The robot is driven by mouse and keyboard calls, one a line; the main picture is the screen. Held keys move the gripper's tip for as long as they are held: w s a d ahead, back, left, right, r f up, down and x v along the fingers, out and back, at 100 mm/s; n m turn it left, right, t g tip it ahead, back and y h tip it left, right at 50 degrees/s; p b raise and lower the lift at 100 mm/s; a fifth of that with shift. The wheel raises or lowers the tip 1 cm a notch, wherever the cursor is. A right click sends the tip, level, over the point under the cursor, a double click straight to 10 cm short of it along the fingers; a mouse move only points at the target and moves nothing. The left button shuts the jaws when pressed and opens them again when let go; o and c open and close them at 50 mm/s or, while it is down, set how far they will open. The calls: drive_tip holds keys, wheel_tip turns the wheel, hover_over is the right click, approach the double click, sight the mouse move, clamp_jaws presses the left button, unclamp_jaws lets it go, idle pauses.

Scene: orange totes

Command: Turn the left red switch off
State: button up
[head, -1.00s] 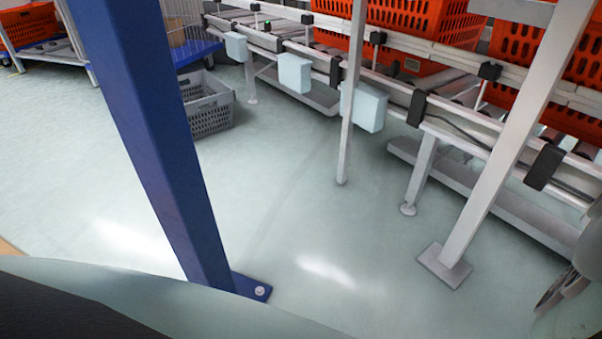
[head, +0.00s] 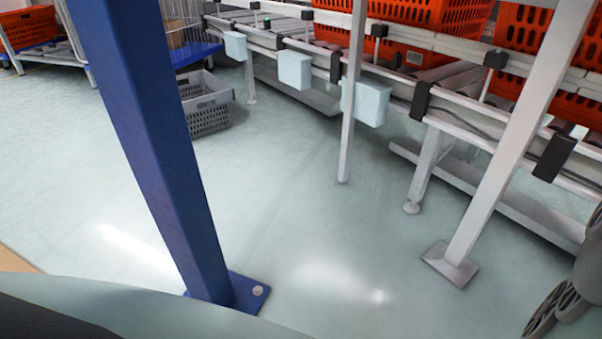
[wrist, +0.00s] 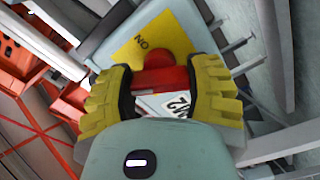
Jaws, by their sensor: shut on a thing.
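In the wrist view a red switch (wrist: 160,76) sits on a yellow plate (wrist: 171,35) on a pale box. The plate carries the letters "ON", seen turned over. My gripper (wrist: 161,70) has its yellow-padded fingers on either side of the red switch and is shut on it. The fingers hide parts of the switch, and its exact position is hard to read. The switch does not show in the head view.
A blue post (head: 150,150) stands close in front in the head view. Grey uprights and a conveyor with orange totes (head: 425,20) lie to the right. A grey crate (head: 207,105) stands on the floor. Open floor (head: 300,220) lies between.

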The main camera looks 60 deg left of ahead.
drive_tip(key=n+b, duration=0.2)
drive_tip(key=n, duration=0.1)
drive_tip(key=shift+a+n, duration=0.15)
drive_tip(key=shift+n, duration=0.15)
drive_tip(key=shift+n+b, duration=0.55)
drive_tip(key=shift+n, duration=0.45)
drive_tip(key=o, duration=1.2)
drive_tip(key=shift+d, duration=0.2)
drive_tip(key=s, duration=1.2)
drive_tip(key=shift+d, duration=0.35)
